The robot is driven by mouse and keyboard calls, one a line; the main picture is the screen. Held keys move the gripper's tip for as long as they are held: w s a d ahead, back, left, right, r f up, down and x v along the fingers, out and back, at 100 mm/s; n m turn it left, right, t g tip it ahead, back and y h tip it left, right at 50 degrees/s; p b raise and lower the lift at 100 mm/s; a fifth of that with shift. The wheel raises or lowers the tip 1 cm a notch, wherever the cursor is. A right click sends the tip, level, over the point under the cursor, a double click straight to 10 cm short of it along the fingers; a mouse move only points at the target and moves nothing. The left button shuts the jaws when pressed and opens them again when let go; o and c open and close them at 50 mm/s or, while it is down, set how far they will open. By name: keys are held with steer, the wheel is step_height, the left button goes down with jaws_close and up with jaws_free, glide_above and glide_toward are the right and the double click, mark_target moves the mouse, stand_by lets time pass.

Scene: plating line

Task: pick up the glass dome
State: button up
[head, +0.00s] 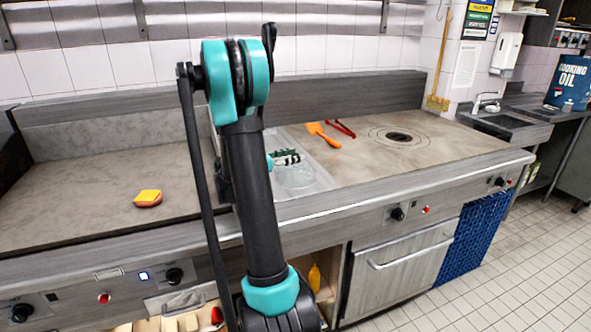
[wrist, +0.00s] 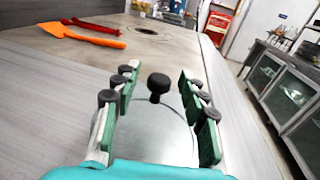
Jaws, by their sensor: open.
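The glass dome (head: 297,178) is clear and sits on the pale counter section in the middle of the cooking line, partly hidden by my arm in the head view. In the wrist view its black knob (wrist: 158,87) stands upright, with the faint round outline of the glass below it. My gripper (head: 288,160) is open at the dome. In the wrist view the green-padded fingers of my gripper (wrist: 160,77) are spread on either side of the knob, with a visible gap on both sides. Nothing is held.
An orange spatula (head: 323,134) and red tongs (head: 340,128) lie just beyond the dome. A round burner (head: 399,137) is set in the plate to the right. A yellow and red sponge (head: 148,198) lies on the left plate, which is otherwise clear.

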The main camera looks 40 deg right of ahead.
steer(key=d, duration=0.5)
steer(key=shift+s+f, duration=0.1)
steer(key=shift+f, duration=0.1)
jaws_close()
stand_by(0.3)
